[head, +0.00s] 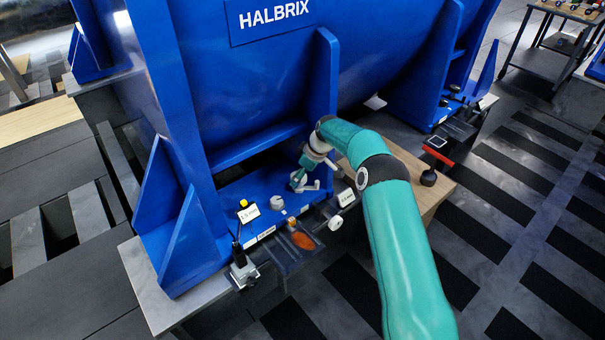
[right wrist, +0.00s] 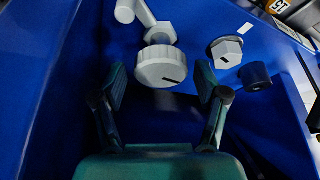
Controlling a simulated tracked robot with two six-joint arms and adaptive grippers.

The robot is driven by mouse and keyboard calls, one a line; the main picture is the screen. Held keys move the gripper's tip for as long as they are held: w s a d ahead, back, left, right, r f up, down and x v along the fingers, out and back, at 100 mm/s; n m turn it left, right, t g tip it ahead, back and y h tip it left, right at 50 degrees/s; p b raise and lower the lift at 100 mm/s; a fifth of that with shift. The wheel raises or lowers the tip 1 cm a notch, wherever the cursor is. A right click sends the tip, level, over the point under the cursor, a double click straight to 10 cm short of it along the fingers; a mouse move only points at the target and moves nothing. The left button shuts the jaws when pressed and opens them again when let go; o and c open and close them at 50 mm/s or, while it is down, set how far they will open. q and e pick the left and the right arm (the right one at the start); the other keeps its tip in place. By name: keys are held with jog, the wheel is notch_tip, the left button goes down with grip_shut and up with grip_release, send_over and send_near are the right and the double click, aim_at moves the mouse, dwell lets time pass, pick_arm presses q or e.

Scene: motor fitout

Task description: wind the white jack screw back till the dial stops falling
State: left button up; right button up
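A white knob (right wrist: 161,68) with a dark slot mark sits below a hex collar in the right wrist view; I take it for the jack screw's head. My right gripper (right wrist: 161,82) is open, with one finger on each side of the knob and gaps visible. In the head view my right gripper (head: 299,179) is low over the blue foot, beside white fittings (head: 313,186); its fingers are partly hidden there. A readout with a yellow top (head: 248,212) and a second readout (head: 346,197) stand nearby; their digits are too small to read surely. My left gripper is out of view.
A grey hex bolt (right wrist: 227,51) and a dark blue cylinder (right wrist: 256,76) are right of the knob. A blue upright rib (head: 321,75) rises behind the gripper. A white round knob (head: 335,223) and an orange-bottomed tray (head: 301,241) are at the front edge.

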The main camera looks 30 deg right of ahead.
dwell(0.3)
jog(key=shift+w+r, duration=0.1)
jog(key=shift+r, duration=0.1)
notch_tip(320, 180, up, 10)
jog(key=shift+f, duration=0.25)
jog(key=shift+f, duration=0.1)
dwell(1.6)
